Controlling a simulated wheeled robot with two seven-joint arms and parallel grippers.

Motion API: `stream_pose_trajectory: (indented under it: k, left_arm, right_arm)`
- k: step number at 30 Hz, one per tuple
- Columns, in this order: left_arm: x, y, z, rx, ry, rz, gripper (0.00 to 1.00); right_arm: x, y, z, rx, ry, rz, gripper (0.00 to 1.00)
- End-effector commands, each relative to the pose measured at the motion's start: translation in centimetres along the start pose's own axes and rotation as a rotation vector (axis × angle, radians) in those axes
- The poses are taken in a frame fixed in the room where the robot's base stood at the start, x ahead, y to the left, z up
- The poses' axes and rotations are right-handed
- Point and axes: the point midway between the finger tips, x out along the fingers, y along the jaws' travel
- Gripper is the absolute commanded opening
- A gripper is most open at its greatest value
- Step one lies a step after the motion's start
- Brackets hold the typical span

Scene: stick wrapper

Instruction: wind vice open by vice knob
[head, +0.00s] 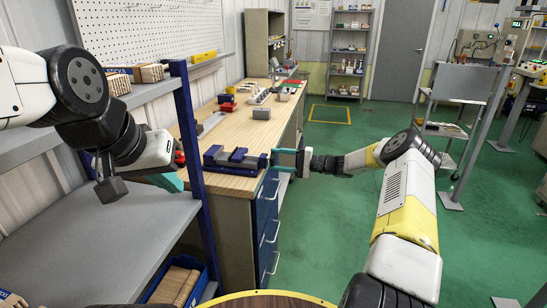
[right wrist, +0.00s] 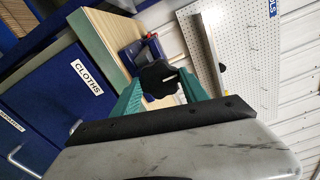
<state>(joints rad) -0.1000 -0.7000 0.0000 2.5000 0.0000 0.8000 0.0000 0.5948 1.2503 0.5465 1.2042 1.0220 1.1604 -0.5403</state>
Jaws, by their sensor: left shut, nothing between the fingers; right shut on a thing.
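The blue vice (head: 232,159) sits on the near end of the wooden workbench, its screw end facing right toward the bench edge. Part of it also shows in the right wrist view (right wrist: 150,52). The black lobed vice knob (right wrist: 157,77) is between the teal fingers of my right gripper (head: 276,159), which is shut on it beyond the bench edge. In the head view the fingers largely hide the knob. My left gripper (head: 170,182) is shut and empty, left of the vice, beside the blue shelf post and apart from the vice.
The workbench (head: 202,147) has blue drawers below; one is labelled CLOTHS (right wrist: 88,77). A grey block (head: 262,114) and red items lie farther back. The grey shelf (head: 135,225) and blue post (head: 187,120) stand close to my left arm.

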Motion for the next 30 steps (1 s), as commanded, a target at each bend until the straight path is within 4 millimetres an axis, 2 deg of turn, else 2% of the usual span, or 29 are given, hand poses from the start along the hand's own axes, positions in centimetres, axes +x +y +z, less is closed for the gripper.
stream_pose_trajectory:
  k: [1, 4, 14, 17, 24, 30]
  left_arm:
    - [0.0, 0.0, 0.0, 0.000, 0.000, 0.000, 0.00]
    - [0.0, 0.0, 0.0, 0.000, 0.000, 0.000, 0.00]
    - [0.0, 0.0, 0.0, 0.000, 0.000, 0.000, 0.00]
    - [0.0, 0.0, 0.0, 0.000, 0.000, 0.000, 0.00]
    - [0.0, 0.0, 0.0, 0.000, 0.000, 0.000, 0.00]
    - [0.0, 0.0, 0.0, 0.000, 0.000, 0.000, 0.00]
  right_arm:
    - [-0.1, 0.1, -0.1, -0.002, 0.002, 0.003, 0.56]
    - [-0.1, 0.1, 0.0, -0.001, 0.001, 0.002, 0.73]
    - [-0.2, 0.0, 0.0, 0.000, 0.001, 0.001, 0.73]
    - [-1.2, 0.0, -0.1, 0.000, 0.002, 0.001, 0.73]
    - [-5.3, 0.0, -0.1, 0.000, 0.004, 0.001, 0.73]
    - [-7.5, 0.1, -0.1, -0.001, 0.002, 0.001, 0.73]
